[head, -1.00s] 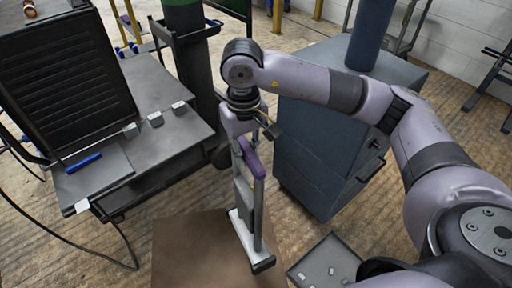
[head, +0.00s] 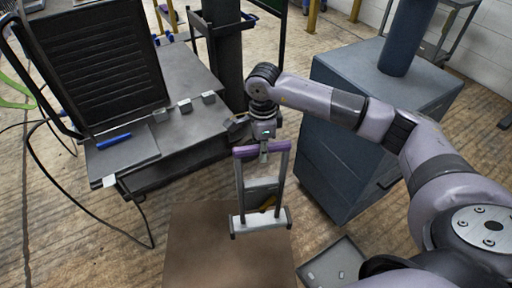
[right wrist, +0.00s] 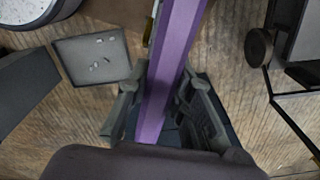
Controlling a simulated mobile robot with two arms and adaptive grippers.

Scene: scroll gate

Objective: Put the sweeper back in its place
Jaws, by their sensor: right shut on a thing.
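The sweeper (head: 261,187) has a purple handle bar, two grey side posts and a pale base plate. My right gripper (head: 264,150) is shut on the purple handle, and the sweeper hangs below it, roughly upright. In the right wrist view the purple handle (right wrist: 172,60) runs between the two fingers (right wrist: 163,100). The base of the sweeper shows over the far part of a brown board (head: 215,258); I cannot tell whether it touches. My left gripper is not in view.
A grey workbench (head: 185,75) with a black slatted panel (head: 95,60) and a blue-handled tool (head: 114,141) stands at left. A blue-grey cabinet (head: 345,150) stands close on the right. A dark tray (head: 345,258) with small pale pieces lies at lower right. Cables cross the floor at left.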

